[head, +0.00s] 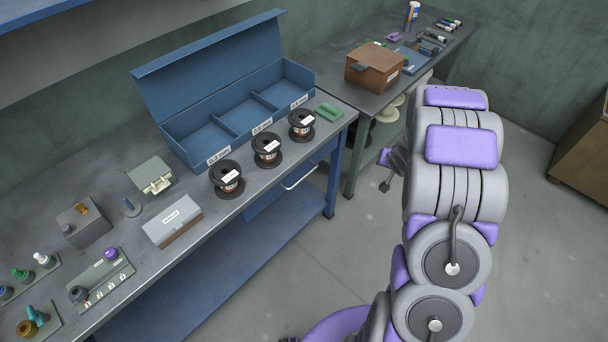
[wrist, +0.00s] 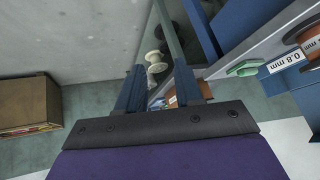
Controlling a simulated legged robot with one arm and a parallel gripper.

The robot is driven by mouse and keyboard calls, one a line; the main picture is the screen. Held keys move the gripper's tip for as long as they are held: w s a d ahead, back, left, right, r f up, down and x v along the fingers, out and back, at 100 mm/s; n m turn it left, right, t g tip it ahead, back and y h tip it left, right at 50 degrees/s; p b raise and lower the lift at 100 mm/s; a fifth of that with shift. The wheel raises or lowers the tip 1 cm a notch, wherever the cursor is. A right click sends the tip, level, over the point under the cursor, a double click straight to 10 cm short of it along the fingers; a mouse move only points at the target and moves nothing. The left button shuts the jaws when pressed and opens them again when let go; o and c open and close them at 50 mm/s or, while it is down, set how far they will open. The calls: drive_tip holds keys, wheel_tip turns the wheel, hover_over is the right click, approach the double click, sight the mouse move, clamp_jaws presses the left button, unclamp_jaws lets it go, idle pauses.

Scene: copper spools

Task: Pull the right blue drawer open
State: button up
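The right blue drawer (head: 262,203) is under the front edge of the workbench in the head view, with a pale bar handle (head: 299,178) on its front. It looks shut. My gripper (head: 385,186) is partly hidden behind my arm, to the right of the handle and apart from it, over the floor gap. In the wrist view my gripper (wrist: 158,88) has its two dark blue fingers spread with nothing between them. I cannot make out the handle in the wrist view.
The workbench (head: 120,215) holds a blue divided bin (head: 207,138), three copper spools (head: 267,149) and a green block (head: 329,112). Its blue leg (head: 332,178) stands right of the drawer. A side table (head: 352,92) carries a brown box (head: 374,68). The floor (head: 300,250) in front is clear.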

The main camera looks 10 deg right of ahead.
wheel_tip(320, 180, down, 6)
drive_tip(key=w+r+t+y, duration=0.1)
drive_tip(key=w+y, duration=0.1)
drive_tip(key=m+t+y+p, duration=0.3)
drive_tip(key=m+t+y, duration=0.15)
drive_tip(key=y, duration=0.45)
approach(304, 176)
drive_tip(key=shift+m, duration=0.25)
drive_tip(key=x, duration=0.7)
drive_tip(key=b+x, duration=0.1)
drive_tip(key=x, duration=0.2)
drive_tip(key=shift+w+a+f, duration=0.1)
drive_tip(key=shift+a+f, duration=0.15)
drive_tip(key=shift+f, duration=0.2)
drive_tip(key=shift+w+d, duration=0.1)
drive_tip(key=shift+d, duration=0.7)
drive_tip(key=shift+c, duration=0.3)
drive_tip(key=shift+a, duration=0.6)
drive_tip(key=c, duration=0.6)
